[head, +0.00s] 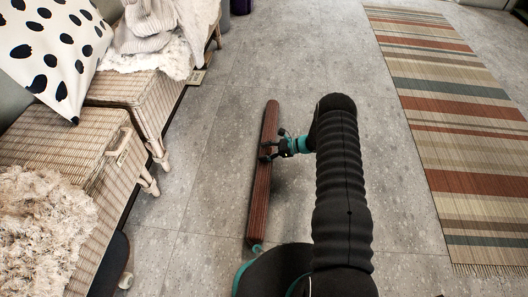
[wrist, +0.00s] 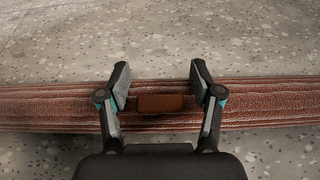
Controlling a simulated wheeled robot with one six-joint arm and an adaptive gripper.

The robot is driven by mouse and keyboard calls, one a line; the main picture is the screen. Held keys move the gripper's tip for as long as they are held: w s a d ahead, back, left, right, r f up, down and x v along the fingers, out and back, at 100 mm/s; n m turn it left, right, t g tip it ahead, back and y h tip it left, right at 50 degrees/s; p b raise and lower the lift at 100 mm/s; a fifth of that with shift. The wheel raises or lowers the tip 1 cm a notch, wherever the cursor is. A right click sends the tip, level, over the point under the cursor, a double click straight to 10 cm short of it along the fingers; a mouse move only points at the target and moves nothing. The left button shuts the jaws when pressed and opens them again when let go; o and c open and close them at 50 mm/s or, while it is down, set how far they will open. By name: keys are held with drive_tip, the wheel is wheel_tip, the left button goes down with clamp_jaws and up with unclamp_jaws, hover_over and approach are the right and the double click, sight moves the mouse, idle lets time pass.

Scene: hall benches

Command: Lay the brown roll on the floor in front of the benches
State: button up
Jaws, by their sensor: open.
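The brown roll (head: 259,205) is long, thin and striped. It appears to lie on the grey floor in front of the benches, roughly along them. In the wrist view the roll (wrist: 270,100) runs across the whole picture, with a small brown strap or handle (wrist: 160,103) at its middle. My gripper (head: 266,149) is at the roll's upper middle in the head view. In the wrist view my gripper (wrist: 160,82) is open, with one finger on each side of the strap and a gap to both. Whether the fingers touch the roll, I cannot tell.
Wicker benches (head: 62,137) stand along the left, with a spotted cushion (head: 55,50), a pale throw (head: 160,40) and a shaggy fleece (head: 42,230) on them. A striped rug (head: 450,110) lies on the right. The floor (head: 200,215) between roll and benches is clear.

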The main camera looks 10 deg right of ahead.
drive_tip(key=shift+r, duration=0.1)
drive_tip(key=shift+d+r, duration=0.15)
drive_tip(key=shift+d, duration=0.05)
drive_tip(key=p+v, duration=0.1)
drive_tip(key=v, duration=1)
drive_tip(key=s+a+r+n+g+h, duration=0.1)
drive_tip(key=s+a+r+n+h, duration=0.2)
drive_tip(key=r, duration=0.8)
drive_tip(key=s+a+r+n+g+h, duration=0.1)
drive_tip(key=s+a+r+n, duration=0.25)
drive_tip(key=r, duration=0.65)
drive_tip(key=s+a+r+n+g+h, duration=0.2)
drive_tip(key=s+r+n, duration=0.15)
drive_tip(key=r, duration=0.75)
drive_tip(key=s+r+n+t+h, duration=0.1)
drive_tip(key=s+r+n, duration=0.3)
drive_tip(key=s, duration=0.5)
drive_tip(key=s+a+r+n+t+h, duration=0.1)
drive_tip(key=s+r+n+t+h, duration=0.1)
drive_tip(key=s+r, duration=0.3)
drive_tip(key=s+r+n+t+h, duration=0.2)
drive_tip(key=s+r+n+h, duration=0.2)
drive_tip(key=s, duration=0.9)
drive_tip(key=shift+s+a+r+n, duration=0.2)
drive_tip(key=shift+a+r+n, duration=0.15)
drive_tip(key=shift+n, duration=0.45)
